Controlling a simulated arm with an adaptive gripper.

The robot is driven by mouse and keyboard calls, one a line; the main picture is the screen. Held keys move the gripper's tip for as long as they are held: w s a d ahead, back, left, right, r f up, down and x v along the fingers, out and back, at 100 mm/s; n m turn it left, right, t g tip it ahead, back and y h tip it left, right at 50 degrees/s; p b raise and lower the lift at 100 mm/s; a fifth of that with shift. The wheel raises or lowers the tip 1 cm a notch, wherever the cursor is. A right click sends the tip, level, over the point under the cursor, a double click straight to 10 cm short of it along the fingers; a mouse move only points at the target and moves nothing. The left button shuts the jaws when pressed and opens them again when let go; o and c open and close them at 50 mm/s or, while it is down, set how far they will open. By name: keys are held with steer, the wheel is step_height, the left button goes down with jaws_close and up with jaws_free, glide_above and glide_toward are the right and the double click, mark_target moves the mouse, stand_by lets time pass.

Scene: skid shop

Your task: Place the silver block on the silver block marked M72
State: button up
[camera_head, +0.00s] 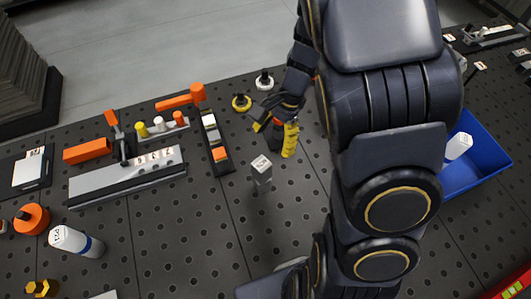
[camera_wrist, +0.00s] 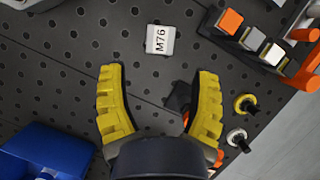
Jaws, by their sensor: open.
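A silver block (camera_head: 261,170) stands alone on the perforated dark table, left of and nearer than my gripper (camera_head: 275,130) in the head view. In the wrist view the silver block (camera_wrist: 160,43) shows the mark M76 on its pale face. It lies beyond the fingertips of my gripper (camera_wrist: 159,78), roughly centred between them. My gripper's yellow fingers are spread wide with nothing between them. No mark M72 can be read in either view. A black rack (camera_head: 226,168) holds an orange block (camera_head: 220,153) and silver pieces, also seen in the wrist view (camera_wrist: 252,39).
A long grey metal fixture (camera_head: 120,182) with small labels lies at left. A white bottle (camera_head: 76,241) and orange parts (camera_head: 86,151) are nearby. A blue bin (camera_head: 480,180) at right holds a white item (camera_head: 458,146). Round knobs (camera_head: 242,102) stand behind. Table around the block is clear.

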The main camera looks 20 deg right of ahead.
steer(key=s+a+r+n+h, duration=0.2)
steer(key=s+r+n, duration=0.4)
steer(key=s, duration=0.2)
steer(key=s+a+r+n+h, duration=0.1)
steer(key=s+r+n+h, duration=0.1)
steer(key=s+r+n, duration=0.5)
steer(key=s, duration=0.2)
steer(key=shift+s+a, duration=0.3)
steer(key=shift+a, duration=0.05)
